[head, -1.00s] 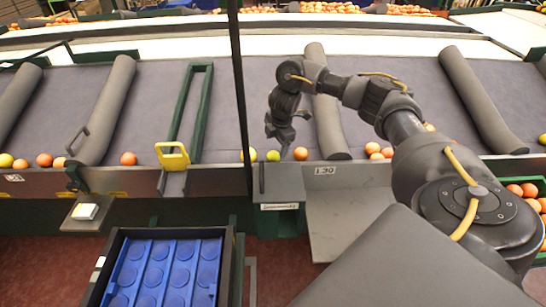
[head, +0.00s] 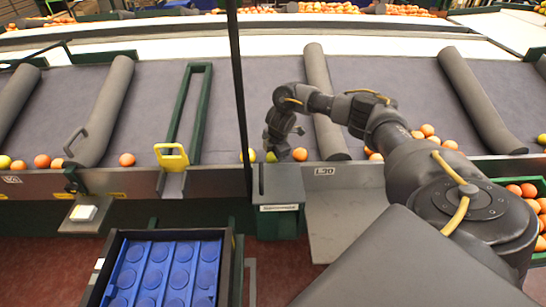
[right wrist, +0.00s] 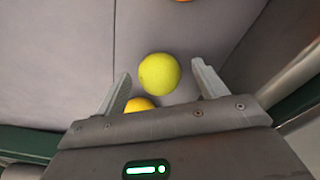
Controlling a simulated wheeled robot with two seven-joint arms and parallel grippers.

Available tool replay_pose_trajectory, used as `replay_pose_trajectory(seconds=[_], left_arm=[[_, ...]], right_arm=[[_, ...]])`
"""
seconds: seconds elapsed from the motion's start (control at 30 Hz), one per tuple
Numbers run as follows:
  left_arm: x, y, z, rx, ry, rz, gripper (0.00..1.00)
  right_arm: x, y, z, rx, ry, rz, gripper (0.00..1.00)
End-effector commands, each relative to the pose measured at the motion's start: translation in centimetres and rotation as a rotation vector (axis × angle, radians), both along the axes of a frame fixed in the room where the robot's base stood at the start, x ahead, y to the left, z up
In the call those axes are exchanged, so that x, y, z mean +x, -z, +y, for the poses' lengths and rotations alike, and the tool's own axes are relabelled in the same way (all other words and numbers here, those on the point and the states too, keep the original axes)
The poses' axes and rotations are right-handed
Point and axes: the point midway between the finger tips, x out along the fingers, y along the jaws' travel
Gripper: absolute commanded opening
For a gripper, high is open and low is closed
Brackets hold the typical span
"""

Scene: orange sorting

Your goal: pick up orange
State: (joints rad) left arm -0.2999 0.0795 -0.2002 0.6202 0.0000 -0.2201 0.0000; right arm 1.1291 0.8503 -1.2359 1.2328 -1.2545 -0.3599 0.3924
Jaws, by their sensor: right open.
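My right gripper (head: 282,148) is low over the near edge of the grey sloped belt. In the right wrist view its jaws (right wrist: 160,72) are open, with a yellow-green fruit (right wrist: 159,73) showing between the fingertips. An orange (right wrist: 139,104) lies nearer the palm there, partly hidden by the gripper body. In the head view an orange (head: 300,154) lies just right of the gripper, and the yellow-green fruit (head: 271,157) is beside it, partly hidden. I cannot tell contact with either. My left gripper is not in view.
Grey padded dividers (head: 322,100) split the belt. More oranges (head: 427,130) lie to the right, others (head: 42,161) to the left. A dark vertical post (head: 239,80) stands left of the gripper. A blue tray (head: 165,270) sits in front, and a crate of oranges (head: 527,190) at right.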

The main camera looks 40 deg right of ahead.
Motion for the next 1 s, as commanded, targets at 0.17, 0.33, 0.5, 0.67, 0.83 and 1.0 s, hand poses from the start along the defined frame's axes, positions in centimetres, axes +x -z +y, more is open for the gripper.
replay_pose_trajectory(seconds=[0.17,0.33,0.5,0.67,0.83,1.0], left_arm=[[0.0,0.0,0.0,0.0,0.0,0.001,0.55],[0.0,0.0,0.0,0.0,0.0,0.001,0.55],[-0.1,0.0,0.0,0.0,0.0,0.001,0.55],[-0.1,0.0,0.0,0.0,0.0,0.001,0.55],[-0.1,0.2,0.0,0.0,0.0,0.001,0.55],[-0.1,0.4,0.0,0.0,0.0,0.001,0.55]], right_arm=[[0.0,0.0,0.0,0.0,0.0,0.0,0.55],[0.0,0.0,0.0,0.0,0.0,0.0,0.33],[0.0,-0.1,0.0,0.001,0.0,-0.001,0.22],[0.1,-0.2,0.0,0.001,0.0,-0.001,0.22],[0.1,-2.3,0.1,0.001,0.0,-0.004,0.21],[0.1,-5.9,0.0,0.0,-0.001,-0.006,0.21]])
